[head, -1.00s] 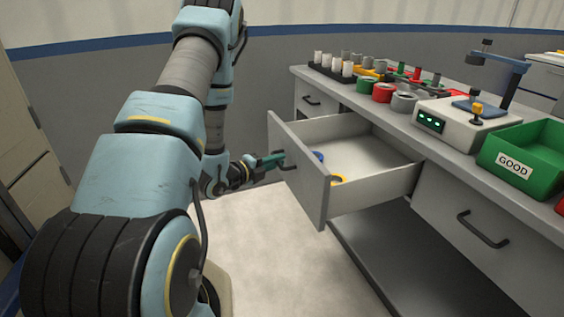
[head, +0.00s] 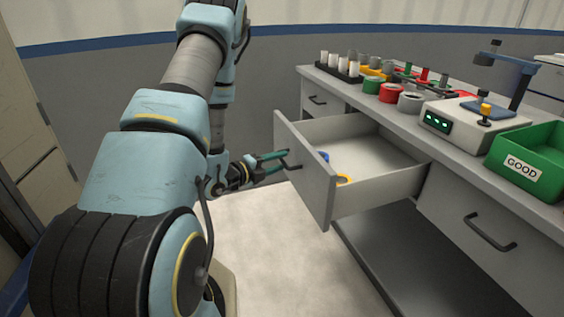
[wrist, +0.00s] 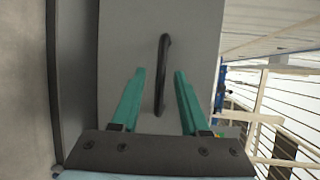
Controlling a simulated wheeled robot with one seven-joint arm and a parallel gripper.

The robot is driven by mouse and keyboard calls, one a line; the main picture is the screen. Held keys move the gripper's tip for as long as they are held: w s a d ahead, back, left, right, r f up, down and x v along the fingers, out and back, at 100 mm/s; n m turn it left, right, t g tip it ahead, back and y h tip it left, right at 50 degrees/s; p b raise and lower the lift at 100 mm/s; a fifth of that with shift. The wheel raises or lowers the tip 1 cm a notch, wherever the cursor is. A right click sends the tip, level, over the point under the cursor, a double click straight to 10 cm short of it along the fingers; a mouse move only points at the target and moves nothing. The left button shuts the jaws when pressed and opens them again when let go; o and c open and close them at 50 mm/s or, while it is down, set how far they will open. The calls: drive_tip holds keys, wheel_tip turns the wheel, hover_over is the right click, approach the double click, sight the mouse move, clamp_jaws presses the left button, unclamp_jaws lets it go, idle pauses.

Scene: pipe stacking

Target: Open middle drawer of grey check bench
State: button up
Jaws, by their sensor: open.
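The grey check bench (head: 452,172) stands at the right in the head view. Its middle drawer (head: 305,172) is pulled well out, with a blue item (head: 324,156) and a yellow item (head: 344,180) inside. My gripper (head: 287,160) is at the drawer's front. In the wrist view the dark drawer handle (wrist: 162,75) runs upright between the two green fingertips of my gripper (wrist: 160,72). The fingers are open, with a gap on each side of the handle. The grey drawer front (wrist: 125,40) fills the middle of that view.
On the bench top are several coloured pipe pieces (head: 390,92), a tester with a green display (head: 436,122) and a green GOOD bin (head: 545,150). The right drawer (head: 470,225) and the left drawer (head: 316,98) are closed. Pale floor lies clear below the open drawer.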

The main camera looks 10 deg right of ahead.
drive_tip(key=b+v, duration=0.1)
drive_tip(key=v, duration=0.8)
drive_tip(key=w+a+r+n+g+y, duration=0.15)
drive_tip(key=a+r+n+y, duration=0.25)
drive_tip(key=a+n+y, duration=0.9)
drive_tip(key=s+d+r+n+g, duration=0.2)
drive_tip(key=s+r+n+g, duration=0.1)
drive_tip(key=s+n, duration=0.45)
drive_tip(key=s+d+r+n+g, duration=0.1)
drive_tip(key=s+r+n+g, duration=0.15)
drive_tip(key=s+n, duration=0.45)
wheel_tip(320, 180, up, 13)
drive_tip(key=n+p, duration=0.1)
drive_tip(key=p, duration=1.2)
drive_tip(key=shift+s+d+r+p, duration=0.15)
drive_tip(key=shift+d+p, duration=0.05)
drive_tip(key=shift+p, duration=0.1)
